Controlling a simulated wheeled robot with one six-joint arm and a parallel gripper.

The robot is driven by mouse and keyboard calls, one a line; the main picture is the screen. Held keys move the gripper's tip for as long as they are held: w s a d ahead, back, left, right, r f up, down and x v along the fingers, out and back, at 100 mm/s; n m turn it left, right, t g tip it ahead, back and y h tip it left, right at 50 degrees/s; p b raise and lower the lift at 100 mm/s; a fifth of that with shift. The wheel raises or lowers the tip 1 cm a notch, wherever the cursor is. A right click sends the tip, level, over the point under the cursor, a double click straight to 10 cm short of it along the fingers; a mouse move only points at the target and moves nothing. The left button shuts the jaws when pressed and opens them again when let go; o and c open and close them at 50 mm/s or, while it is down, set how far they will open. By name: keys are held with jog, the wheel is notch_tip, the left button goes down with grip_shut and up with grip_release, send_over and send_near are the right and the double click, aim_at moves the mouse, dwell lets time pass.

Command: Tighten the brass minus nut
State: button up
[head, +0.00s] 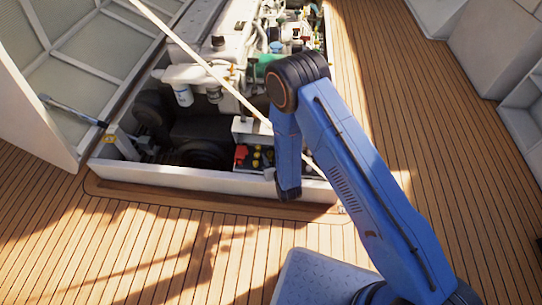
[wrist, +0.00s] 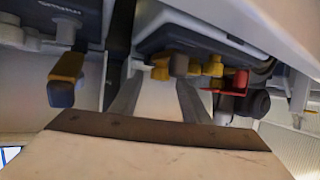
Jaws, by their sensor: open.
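Several brass-yellow fittings (wrist: 160,68) sit in a row under a dark housing in the wrist view. A dark round piece (wrist: 179,65) stands among them and a red part (wrist: 240,80) is at the right end. I cannot tell which fitting is the minus nut. My gripper (wrist: 157,87) is open, its two grey fingers pointing up toward the fittings, with nothing visibly held between them. In the head view, small yellow fittings (head: 256,160) and a red part (head: 241,153) show at the front of the engine bay. My arm covers the area beside them, and its fingers cannot be made out there.
A yellow bar with a dark end (wrist: 65,80) hangs to the left of my fingers. The bay's pale front rim (head: 180,181) lies close below the fittings. An open hatch lid (head: 70,70) stands at the left. Wooden deck (head: 400,100) is clear on the right.

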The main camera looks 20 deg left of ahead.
jog(key=shift+w+a+f, duration=0.2)
jog(key=shift+w+a, duration=0.15)
jog(key=shift+w, duration=0.15)
jog(key=c, duration=1.1)
jog(key=shift+o, duration=0.2)
